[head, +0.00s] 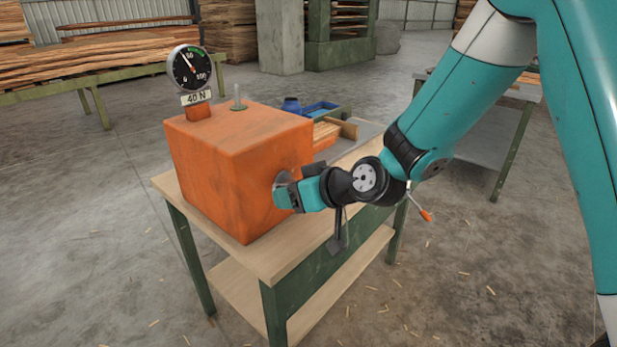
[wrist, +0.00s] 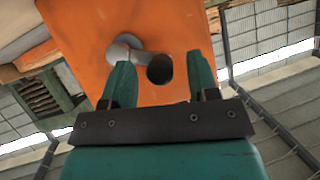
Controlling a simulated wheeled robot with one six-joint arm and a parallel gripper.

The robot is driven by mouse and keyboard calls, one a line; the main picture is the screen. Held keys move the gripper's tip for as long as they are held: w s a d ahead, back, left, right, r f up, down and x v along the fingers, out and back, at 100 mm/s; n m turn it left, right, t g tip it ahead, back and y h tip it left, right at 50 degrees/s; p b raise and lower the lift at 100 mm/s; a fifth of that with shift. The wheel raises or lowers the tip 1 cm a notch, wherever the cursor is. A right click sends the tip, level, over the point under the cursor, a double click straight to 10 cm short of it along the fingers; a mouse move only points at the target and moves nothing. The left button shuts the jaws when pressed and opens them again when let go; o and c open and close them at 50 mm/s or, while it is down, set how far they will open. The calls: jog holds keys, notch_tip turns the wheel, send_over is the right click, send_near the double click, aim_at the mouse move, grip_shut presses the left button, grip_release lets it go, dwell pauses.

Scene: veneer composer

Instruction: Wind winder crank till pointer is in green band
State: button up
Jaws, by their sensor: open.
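The winder (head: 240,165) is a big orange box on a workbench. Its round black dial (head: 189,69) stands on top, above a "40 N" plate (head: 196,98). The white pointer tilts to the upper left, outside the green band (head: 197,50) at the dial's upper right. My gripper (head: 279,193) is at the box's right face, beside a grey disc, and hides most of the crank. In the wrist view my gripper (wrist: 160,78) is open, its teal fingers apart. A grey crank arm (wrist: 124,46) and a round dark end (wrist: 160,68) show beyond and between the fingertips; contact is unclear.
The workbench (head: 283,258) has a bare strip in front of the box. A blue tray (head: 321,110) and a small blue pot (head: 291,104) lie behind it. A thin rod with an orange tip (head: 426,215) sticks out below my arm. Another table (head: 487,140) stands at right.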

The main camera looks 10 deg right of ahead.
jog(key=s+d+b, duration=0.1)
jog(key=s, duration=0.1)
jog(key=s+d+b, duration=0.2)
jog(key=shift+s+d, duration=0.3)
jog(key=shift+s, duration=0.1)
jog(key=s+d+r+n+g+h, duration=0.1)
jog(key=s+r+g+h, duration=0.3)
jog(key=s, duration=0.7)
jog(key=s+d+r+g, duration=0.1)
jog(key=s+g, duration=0.4)
jog(key=s, duration=0.7)
notch_tip(320, 180, up, 18)
jog(key=p, duration=1.7)
jog(key=shift+w+p, duration=0.35)
jog(key=shift+w, duration=0.05)
